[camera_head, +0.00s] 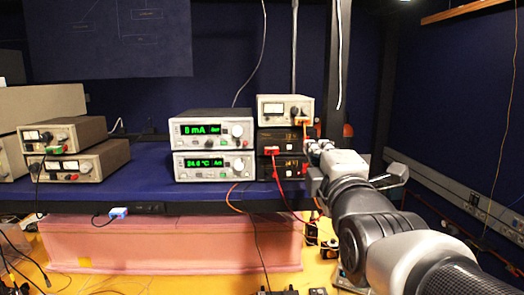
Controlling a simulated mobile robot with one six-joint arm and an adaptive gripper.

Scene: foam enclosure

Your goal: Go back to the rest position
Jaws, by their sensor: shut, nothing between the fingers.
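My arm reaches in from the lower right of the head view toward the stacked instruments. My gripper (322,150) is at its far end, in front of the right side of the stack of dark boxes. The wrist and gripper body partly hide the fingertips. The gripper is shut with nothing visible held in it. I cannot tell how far its tips are from the instruments.
A blue shelf (150,195) carries two green-display instruments (212,130), a beige meter (285,108) on dark boxes (280,142), and beige units (75,160) at left. Cables hang over its front. A pink foam block (170,243) is below, on the yellow bench (330,265).

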